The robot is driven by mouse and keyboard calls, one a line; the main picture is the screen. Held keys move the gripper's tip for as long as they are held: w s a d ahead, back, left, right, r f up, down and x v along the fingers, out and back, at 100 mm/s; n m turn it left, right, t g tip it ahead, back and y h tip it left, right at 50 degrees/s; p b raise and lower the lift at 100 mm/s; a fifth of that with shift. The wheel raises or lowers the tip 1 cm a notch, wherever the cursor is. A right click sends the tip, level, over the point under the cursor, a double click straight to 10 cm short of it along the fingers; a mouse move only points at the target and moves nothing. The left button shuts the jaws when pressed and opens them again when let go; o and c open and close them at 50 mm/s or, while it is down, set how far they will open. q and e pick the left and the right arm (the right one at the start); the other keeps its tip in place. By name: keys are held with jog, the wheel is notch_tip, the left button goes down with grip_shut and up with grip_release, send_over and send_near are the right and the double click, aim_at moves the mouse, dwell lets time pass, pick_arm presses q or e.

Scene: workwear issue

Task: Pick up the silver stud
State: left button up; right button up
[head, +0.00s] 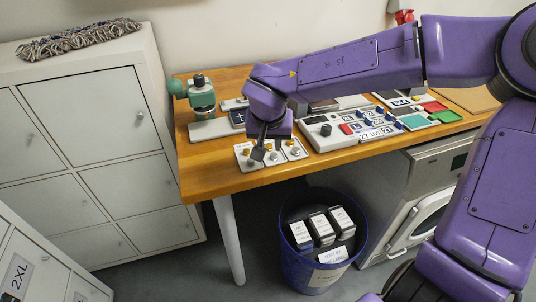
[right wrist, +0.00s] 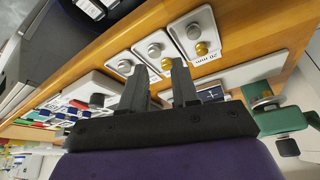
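Three small white trays stand along the table's front edge, each with silver and gold studs: the left tray (head: 239,148), the middle one and the right one. In the right wrist view, silver studs show in the tray labelled 20 mm (right wrist: 193,31), the middle tray (right wrist: 154,50) and the far tray (right wrist: 124,66). A gold stud (right wrist: 166,64) of the middle tray appears between my fingertips. My right gripper (head: 262,149) is open and empty, close over the trays, and partly hides them in the head view. My left gripper is out of view.
A grey panel with switches and labels (head: 322,141) lies right of the trays. A green device (head: 201,96) stands at the table's back left. A blue bin (head: 296,271) with boxes stands below the front edge. White lockers (head: 92,120) stand left.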

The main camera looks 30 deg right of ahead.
aim_at(274, 154)
jog(key=shift+s+d+f, duration=0.15)
jog(key=shift+d+f, duration=0.1)
jog(key=shift+f, duration=0.35)
jog(key=f, duration=0.1)
jog(key=w+d+f, duration=0.1)
jog(key=f, duration=0.1)
jog(key=w+d+f, duration=0.1)
jog(key=shift+w+d+f, duration=0.2)
jog(key=shift+f, duration=0.1)
jog(key=shift+w+f, duration=0.15)
jog(key=shift+f, duration=0.1)
grip_shut()
